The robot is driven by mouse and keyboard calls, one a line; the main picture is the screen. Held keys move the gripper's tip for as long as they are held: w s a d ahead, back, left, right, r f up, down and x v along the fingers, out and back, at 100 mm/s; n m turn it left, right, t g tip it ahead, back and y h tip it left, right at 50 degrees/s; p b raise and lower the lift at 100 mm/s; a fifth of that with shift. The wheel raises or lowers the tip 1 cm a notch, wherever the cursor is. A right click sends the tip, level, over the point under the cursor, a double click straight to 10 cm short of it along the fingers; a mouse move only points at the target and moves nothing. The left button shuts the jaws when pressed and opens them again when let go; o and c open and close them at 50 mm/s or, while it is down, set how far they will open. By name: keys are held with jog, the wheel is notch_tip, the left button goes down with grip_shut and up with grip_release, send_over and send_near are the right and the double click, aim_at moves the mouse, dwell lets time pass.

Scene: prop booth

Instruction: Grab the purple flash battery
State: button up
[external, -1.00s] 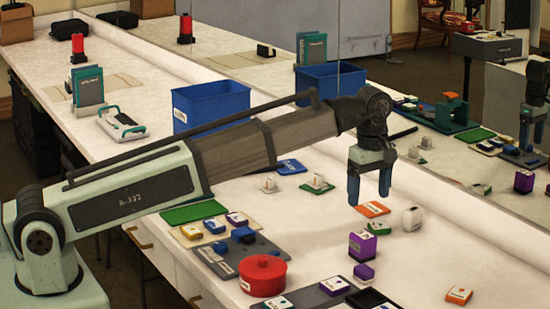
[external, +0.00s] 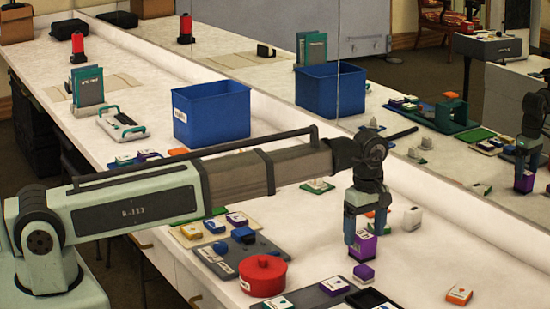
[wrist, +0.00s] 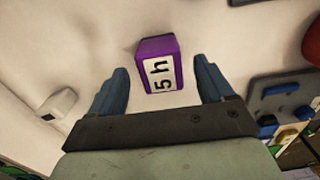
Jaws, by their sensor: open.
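The purple flash battery (external: 365,249) is an upright purple block with a white label on the white table. In the wrist view the battery (wrist: 158,50) shows its label, reading "5 h". My gripper (external: 365,237) is open, pointing down over the battery, with its blue fingers around the battery's upper part in the external view. In the wrist view my gripper (wrist: 160,74) has one finger on each side of the battery, with gaps visible on both sides. The fingers partly hide the battery in the external view.
A white block (external: 412,217) stands behind right. A red round pot (external: 263,276) and a grey tray (external: 215,262) are to the left. An orange-sided block (external: 459,295) lies front right. A mirror-like panel runs along the back.

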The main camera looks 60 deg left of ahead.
aim_at(364, 235)
jog(key=shift+f, duration=1.55)
jog(key=c, duration=1.3)
jog(key=shift+r, duration=0.15)
